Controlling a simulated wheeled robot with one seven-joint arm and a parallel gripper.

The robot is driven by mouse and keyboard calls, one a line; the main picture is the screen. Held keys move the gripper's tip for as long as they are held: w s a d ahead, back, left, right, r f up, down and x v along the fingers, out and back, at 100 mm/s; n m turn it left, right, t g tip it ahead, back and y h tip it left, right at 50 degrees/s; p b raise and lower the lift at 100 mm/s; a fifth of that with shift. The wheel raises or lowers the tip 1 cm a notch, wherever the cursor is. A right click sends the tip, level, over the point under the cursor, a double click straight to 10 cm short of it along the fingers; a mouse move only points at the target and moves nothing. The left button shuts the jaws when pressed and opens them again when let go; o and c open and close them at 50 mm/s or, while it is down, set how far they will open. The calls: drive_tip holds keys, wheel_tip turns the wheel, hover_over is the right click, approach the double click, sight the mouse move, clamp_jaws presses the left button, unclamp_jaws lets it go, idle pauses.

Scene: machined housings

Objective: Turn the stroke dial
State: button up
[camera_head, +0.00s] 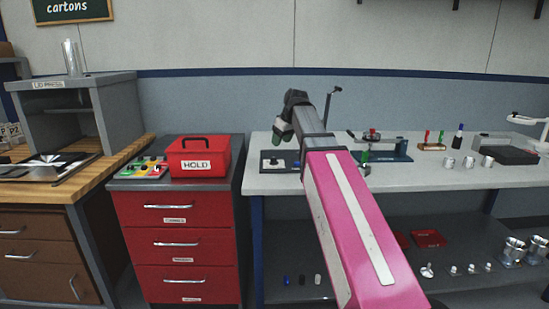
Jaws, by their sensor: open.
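A small dark panel (291,156) lies on the left end of the pale workbench top. A light plate with a dark round part (272,162) shows at its left; it may be the stroke dial, but it is too small to tell. My gripper (281,137), at the end of my pink and grey arm, hangs above this panel and looks apart from it. It is open, and I see nothing held in it. The gripper and arm cover part of the panel and the bench behind.
A red HOLD box (199,157) and a button board (144,168) stand on the red drawer cabinet (178,245) at left. A blue-based fixture (395,153), small metal cylinders (468,162) and markers (442,138) stand right on the workbench (430,178). Its front right is clear.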

sight(275, 159)
drive_tip(key=x, duration=0.9)
drive_tip(key=shift+f, duration=0.1)
drive_tip(key=c, duration=0.9)
